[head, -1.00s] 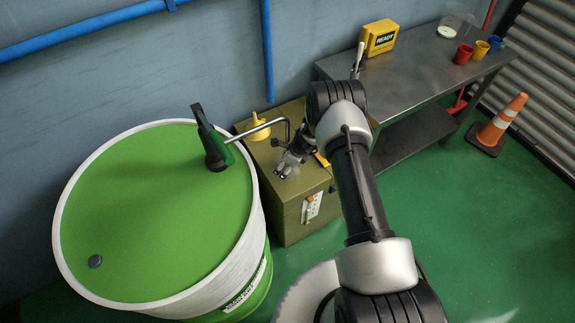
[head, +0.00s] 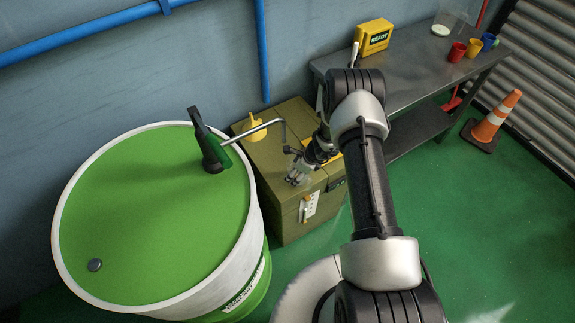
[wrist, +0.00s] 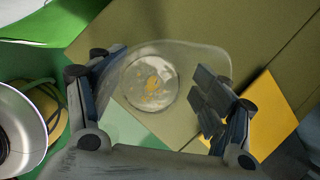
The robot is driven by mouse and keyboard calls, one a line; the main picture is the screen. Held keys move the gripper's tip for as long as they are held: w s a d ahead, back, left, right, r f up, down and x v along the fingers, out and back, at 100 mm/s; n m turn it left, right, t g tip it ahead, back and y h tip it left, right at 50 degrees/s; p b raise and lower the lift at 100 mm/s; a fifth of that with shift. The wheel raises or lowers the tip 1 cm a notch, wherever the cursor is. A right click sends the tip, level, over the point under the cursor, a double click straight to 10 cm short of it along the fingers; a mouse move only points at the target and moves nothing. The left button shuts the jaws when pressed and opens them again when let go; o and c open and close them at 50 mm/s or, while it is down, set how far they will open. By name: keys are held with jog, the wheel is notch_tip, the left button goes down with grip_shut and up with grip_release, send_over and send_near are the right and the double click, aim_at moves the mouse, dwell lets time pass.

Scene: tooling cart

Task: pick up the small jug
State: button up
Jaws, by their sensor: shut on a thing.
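The small jug (wrist: 150,82) is clear and see-through. In the wrist view it sits between the two dark fingers of my gripper (wrist: 155,98), and its round base shows in the middle. My gripper is shut on it. In the head view my gripper (head: 298,177) is over the front part of the olive chest's lid (head: 262,153). The jug is hard to make out there, and I cannot tell whether it touches the lid.
A yellow funnel-like thing (head: 254,129) is at the lid's back. A metal bench (head: 415,65) and traffic cone (head: 493,118) stand right.

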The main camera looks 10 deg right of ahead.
jog(key=shift+s+d, duration=3.9)
jog(key=shift+s, duration=0.2)
jog(key=shift+r, duration=0.1)
